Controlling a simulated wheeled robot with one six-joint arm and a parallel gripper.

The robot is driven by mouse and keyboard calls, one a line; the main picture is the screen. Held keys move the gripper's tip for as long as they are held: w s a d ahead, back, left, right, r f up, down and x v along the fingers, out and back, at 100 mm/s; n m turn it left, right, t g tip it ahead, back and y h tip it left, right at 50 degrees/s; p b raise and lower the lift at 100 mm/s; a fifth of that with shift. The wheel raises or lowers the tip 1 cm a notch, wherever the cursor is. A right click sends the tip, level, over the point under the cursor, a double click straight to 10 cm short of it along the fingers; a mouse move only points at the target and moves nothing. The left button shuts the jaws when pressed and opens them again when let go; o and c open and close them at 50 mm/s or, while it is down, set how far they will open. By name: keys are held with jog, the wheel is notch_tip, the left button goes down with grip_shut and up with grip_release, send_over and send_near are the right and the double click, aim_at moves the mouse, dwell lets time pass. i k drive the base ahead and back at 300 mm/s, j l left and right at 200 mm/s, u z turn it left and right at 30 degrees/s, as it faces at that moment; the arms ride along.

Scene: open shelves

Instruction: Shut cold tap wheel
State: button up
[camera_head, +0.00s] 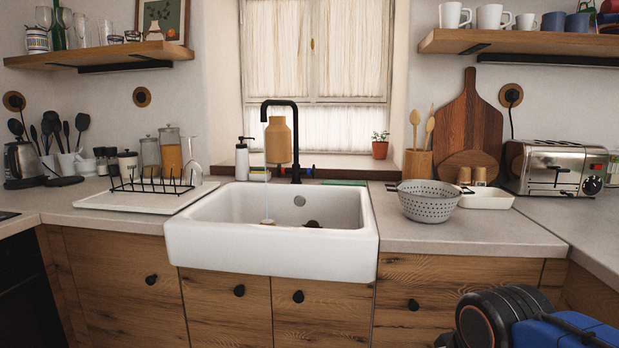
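A tall black tap (296,140) stands behind the white sink (270,248), its spout bent to the left over the basin. Small blue and red marks show at the tap's base, but the cold wheel is too small to make out clearly. A thin pale streak below the spout looks like running water. Small dark and orange items lie in the basin, mostly hidden by its front wall. My arm's black and blue links show at the bottom right, well apart from the tap. My gripper is not in view.
A grey colander (429,201) stands on the counter right of the sink, near a toaster (556,167). A dish rack (152,186) and a soap bottle (242,158) stand to the left. The sink's front and the counter front right of it are clear.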

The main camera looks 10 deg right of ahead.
aim_at(308, 172)
jog(key=i+j, duration=0.25)
jog(key=j, duration=0.15)
jog(key=i+j, duration=0.25)
jog(key=j, duration=0.15)
jog(key=i+j+z, duration=0.1)
jog(key=i+j, duration=0.15)
jog(key=j, duration=0.15)
jog(key=z, duration=0.35)
jog(key=i+j+z, duration=0.2)
jog(key=z, duration=0.25)
jog(key=i+z, duration=0.2)
jog(key=z, duration=0.35)
jog(key=k+j+u, duration=0.25)
jog(key=i+l, duration=0.05)
jog(key=i, duration=0.05)
